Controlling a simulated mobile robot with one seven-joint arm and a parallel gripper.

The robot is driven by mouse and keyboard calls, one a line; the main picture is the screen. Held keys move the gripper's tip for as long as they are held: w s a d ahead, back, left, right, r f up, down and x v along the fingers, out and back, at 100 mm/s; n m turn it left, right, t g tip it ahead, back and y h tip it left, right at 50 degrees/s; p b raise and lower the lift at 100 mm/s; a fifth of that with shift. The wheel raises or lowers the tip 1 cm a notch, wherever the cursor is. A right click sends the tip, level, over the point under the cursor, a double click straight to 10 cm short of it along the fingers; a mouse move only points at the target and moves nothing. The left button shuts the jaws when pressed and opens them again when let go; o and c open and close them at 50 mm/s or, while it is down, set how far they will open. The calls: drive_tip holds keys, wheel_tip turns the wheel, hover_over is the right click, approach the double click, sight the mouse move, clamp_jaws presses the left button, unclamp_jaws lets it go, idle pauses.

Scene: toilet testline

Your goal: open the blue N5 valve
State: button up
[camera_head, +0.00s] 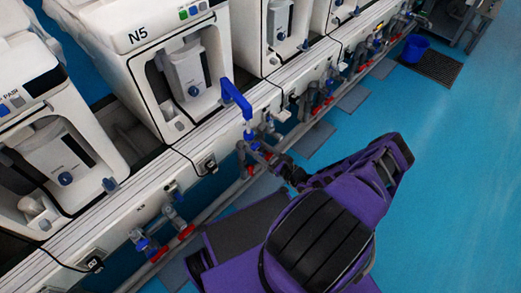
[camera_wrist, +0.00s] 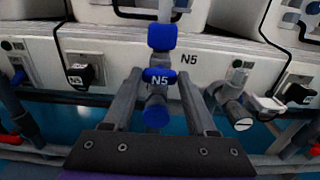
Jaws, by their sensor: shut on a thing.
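A blue round part (camera_wrist: 156,115) shows just below the handle, between the fingers. A blue pipe end (camera_wrist: 162,37) stands above it. In the head view a blue bent pipe (camera_head: 237,97) comes down in front of the machine marked N5 (camera_head: 150,36). My arm reaches the pipework below that pipe, and the exact contact there is too small to tell.
A white rail (camera_wrist: 235,65) marked N5 runs behind the valve. Grey pipes and fittings (camera_wrist: 234,105) stand close on the right, with red-handled valves (camera_head: 187,231) along the lower pipe. The blue floor (camera_head: 440,170) is clear on the right; a blue bucket (camera_head: 414,48) stands far off.

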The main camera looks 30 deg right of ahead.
drive_tip(key=shift+n, duration=0.3)
drive_tip(key=n+p, duration=0.1)
drive_tip(key=n, duration=0.3)
drive_tip(key=shift+a+n, duration=0.1)
drive_tip(key=shift+n, duration=0.2)
drive_tip(key=n+p, duration=0.1)
drive_tip(key=n, duration=0.4)
idle(0.3)
drive_tip(key=o, duration=1.4)
drive_tip(key=shift+c, duration=0.2)
drive_tip(key=v, duration=1.7)
drive_tip(key=shift+s+p, duration=0.15)
drive_tip(key=shift+p, duration=0.25)
